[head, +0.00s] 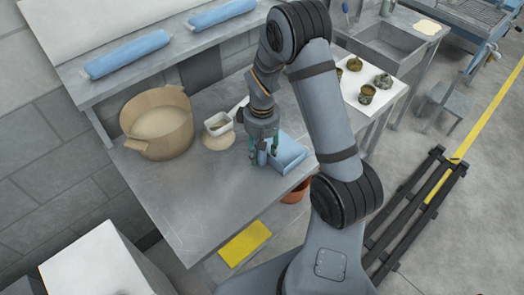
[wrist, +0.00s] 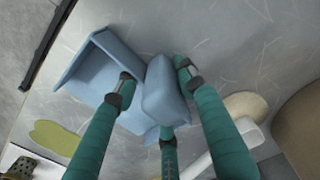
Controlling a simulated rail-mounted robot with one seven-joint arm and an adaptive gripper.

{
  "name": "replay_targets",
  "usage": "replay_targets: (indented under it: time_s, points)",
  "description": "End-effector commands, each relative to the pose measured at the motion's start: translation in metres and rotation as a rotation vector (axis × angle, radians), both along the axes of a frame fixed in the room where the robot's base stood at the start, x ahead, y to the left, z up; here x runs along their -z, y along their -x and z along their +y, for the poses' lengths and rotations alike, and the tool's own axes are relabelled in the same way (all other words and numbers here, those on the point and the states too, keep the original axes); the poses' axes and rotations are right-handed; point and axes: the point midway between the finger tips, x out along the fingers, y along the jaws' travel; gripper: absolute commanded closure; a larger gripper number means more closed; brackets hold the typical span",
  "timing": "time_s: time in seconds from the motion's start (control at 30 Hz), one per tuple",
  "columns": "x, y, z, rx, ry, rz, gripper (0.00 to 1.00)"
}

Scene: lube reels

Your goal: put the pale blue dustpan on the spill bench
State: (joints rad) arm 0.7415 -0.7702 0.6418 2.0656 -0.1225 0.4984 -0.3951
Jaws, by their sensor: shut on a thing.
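The pale blue dustpan (head: 287,153) is at the right edge of the grey metal bench (head: 190,205) in the head view. In the wrist view the dustpan (wrist: 92,72) shows its open pan at left and a thick block-like part (wrist: 165,92) between my fingers. My gripper (head: 262,156) points down with its green fingers around that part, shut on it; it also shows in the wrist view (wrist: 155,80). I cannot tell whether the dustpan touches the bench. No label shows which surface is the spill bench; a yellow-green patch (wrist: 55,137) lies at lower left in the wrist view.
A shelf with blue rolls (head: 127,55) runs behind. Several dark pots (head: 367,94) stand on a white top at right. A sink counter (head: 390,45) has a pale patch. The bench's front is clear.

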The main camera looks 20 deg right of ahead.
Motion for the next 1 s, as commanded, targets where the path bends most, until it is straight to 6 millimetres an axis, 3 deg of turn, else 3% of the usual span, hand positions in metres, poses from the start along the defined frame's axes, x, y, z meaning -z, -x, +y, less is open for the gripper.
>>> replay_targets:
  time_s: [0.3,0.33,0.63,1.0]
  points:
    - [0.0044,-0.0001,-0.0002,0.001,0.0,0.0,0.92]
    - [0.0042,0.0001,-0.0002,0.001,0.0,0.0,0.6]
    - [0.0028,0.0003,-0.0002,0.001,0.0,0.0,0.43]
    - [-0.0028,0.0002,-0.0002,0.001,0.0,0.0,0.42]
